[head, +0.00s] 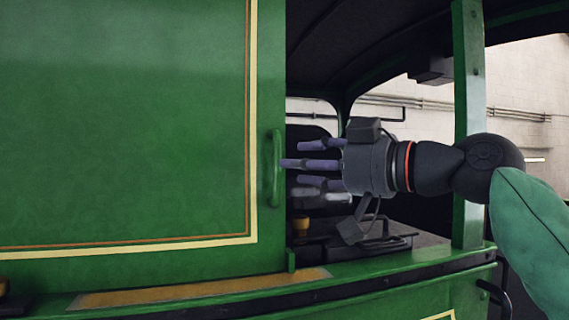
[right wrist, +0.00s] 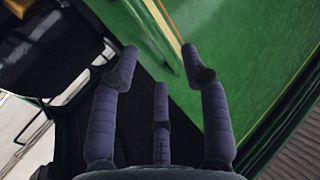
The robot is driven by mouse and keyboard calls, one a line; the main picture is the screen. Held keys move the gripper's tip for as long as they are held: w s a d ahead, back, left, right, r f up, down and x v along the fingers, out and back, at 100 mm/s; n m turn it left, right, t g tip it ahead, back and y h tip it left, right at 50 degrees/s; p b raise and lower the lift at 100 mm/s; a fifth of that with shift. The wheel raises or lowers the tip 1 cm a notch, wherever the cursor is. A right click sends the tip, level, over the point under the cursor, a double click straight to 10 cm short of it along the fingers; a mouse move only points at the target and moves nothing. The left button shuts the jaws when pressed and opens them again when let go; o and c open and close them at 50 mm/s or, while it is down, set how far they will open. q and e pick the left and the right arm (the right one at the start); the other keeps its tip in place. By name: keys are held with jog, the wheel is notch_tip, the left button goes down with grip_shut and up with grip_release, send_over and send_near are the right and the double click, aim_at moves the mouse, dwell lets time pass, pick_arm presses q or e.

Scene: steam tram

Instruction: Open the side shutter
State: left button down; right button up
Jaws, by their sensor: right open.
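The side shutter (head: 125,125) is a large green panel with yellow and orange lining, filling the left of the head view. Its upright green handle (head: 275,168) is near its right edge. Beside it is a dark opening. The shutter also shows in the right wrist view (right wrist: 245,60) as a tilted green surface. My right gripper (head: 298,163) is open, with purple fingers pointing left at the handle. One fingertip appears very close to the handle; I cannot tell whether it touches. In the right wrist view the spread fingers (right wrist: 160,75) hold nothing. My left gripper is not in view.
A green sill (head: 390,268) runs below the opening, with a tan strip (head: 200,288) under the shutter. A green post (head: 467,125) stands behind my right arm. Inside the cab are dark fittings and a brass-coloured piece (head: 301,225).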

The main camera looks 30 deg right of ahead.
jog(key=v, duration=0.6)
dwell(0.6)
